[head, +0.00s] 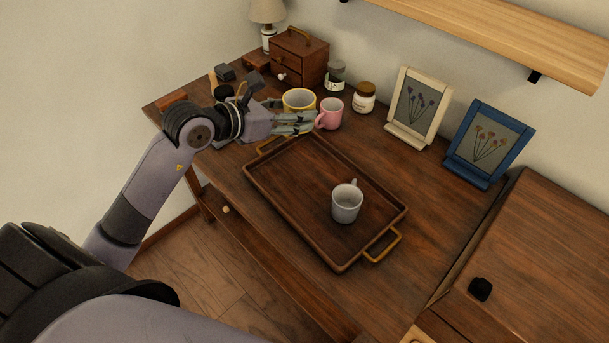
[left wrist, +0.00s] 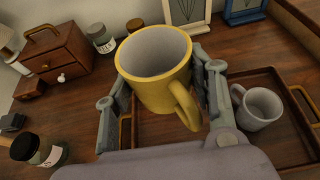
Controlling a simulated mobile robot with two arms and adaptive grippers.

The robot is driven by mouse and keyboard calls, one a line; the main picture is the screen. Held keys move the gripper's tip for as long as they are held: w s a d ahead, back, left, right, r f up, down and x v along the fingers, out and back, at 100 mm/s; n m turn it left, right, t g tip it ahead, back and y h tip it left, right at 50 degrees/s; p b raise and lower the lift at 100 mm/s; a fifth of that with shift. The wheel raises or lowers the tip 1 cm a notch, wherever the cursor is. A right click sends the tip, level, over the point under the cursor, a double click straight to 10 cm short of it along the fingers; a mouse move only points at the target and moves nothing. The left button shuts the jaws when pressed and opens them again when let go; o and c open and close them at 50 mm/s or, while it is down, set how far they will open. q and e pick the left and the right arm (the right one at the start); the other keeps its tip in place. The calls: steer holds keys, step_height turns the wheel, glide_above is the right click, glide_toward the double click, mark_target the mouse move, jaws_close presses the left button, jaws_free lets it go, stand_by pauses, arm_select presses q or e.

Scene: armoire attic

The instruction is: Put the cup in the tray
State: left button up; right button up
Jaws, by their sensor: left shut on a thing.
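My left gripper (head: 301,123) is shut on a yellow cup (left wrist: 155,88), with one finger on each side in the left wrist view. The yellow cup also shows in the head view (head: 299,97), beyond the tray's far end, its lower part hidden by the gripper. I cannot tell whether it touches the table. The brown wooden tray (head: 285,199) with brass handles lies on the table. A white cup (head: 347,204) stands upright in it towards the near right end. A pink cup (head: 331,112) stands close to my left fingertips. My right gripper is out of view.
A small drawer box (head: 299,60), a lamp (head: 267,15) and two jars, one a brown-lidded jar (head: 364,97), stand at the back. A white frame (head: 417,105) and a blue frame (head: 489,143) stand to the right. Most of the tray is bare.

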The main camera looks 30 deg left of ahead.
arm_select(q)
step_height(320, 180, down, 12)
steer(key=shift+r+b, duration=0.15)
steer(key=shift+b, duration=0.3)
steer(key=shift+f+b, duration=0.35)
steer(key=shift+f, duration=2)
steer(key=shift+f, duration=0.1)
steer(key=o, duration=1.2)
steer(key=shift+o, duration=0.3)
steer(key=v, duration=1.1)
steer(key=shift+s+a+r, duration=0.25)
steer(key=shift+s, duration=0.25)
